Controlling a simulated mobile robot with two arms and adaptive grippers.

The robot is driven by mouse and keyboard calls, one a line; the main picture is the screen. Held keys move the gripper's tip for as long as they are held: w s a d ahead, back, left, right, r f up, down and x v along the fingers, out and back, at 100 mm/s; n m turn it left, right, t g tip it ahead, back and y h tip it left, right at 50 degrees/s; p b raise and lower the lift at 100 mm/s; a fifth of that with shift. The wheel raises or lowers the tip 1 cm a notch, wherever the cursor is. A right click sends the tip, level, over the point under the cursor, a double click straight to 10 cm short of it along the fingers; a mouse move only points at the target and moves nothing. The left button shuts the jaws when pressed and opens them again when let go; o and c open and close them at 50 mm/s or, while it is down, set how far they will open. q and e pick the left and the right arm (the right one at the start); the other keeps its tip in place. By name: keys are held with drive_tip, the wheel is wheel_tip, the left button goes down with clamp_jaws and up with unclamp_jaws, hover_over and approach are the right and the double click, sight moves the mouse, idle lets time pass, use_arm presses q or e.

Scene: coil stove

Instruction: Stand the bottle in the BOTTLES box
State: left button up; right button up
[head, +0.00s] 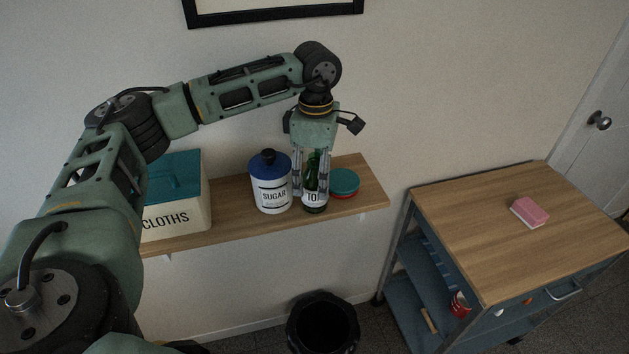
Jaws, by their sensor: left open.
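The green glass bottle (314,208) with a white label stands upright on the wooden wall shelf, right of the sugar canister. My left gripper (311,184) points down over it from above, its fingers open on either side of the bottle's neck and upper body. The fingers hide part of the bottle, and I cannot tell whether they touch it. A box marked BOTTLES cannot be made out in this view. My right gripper is not in view.
The sugar canister (270,190) stands close left of the bottle, and a round teal-lidded tin (343,183) close right. A CLOTHS box (180,217) is on the shelf's left. A trolley (470,215) holds a pink sponge (530,211). A black bin (322,312) stands below.

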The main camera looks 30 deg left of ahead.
use_arm(q)
drive_tip(key=shift+f, duration=0.25)
drive_tip(key=c, duration=1.5)
drive_tip(key=shift+r, duration=0.1)
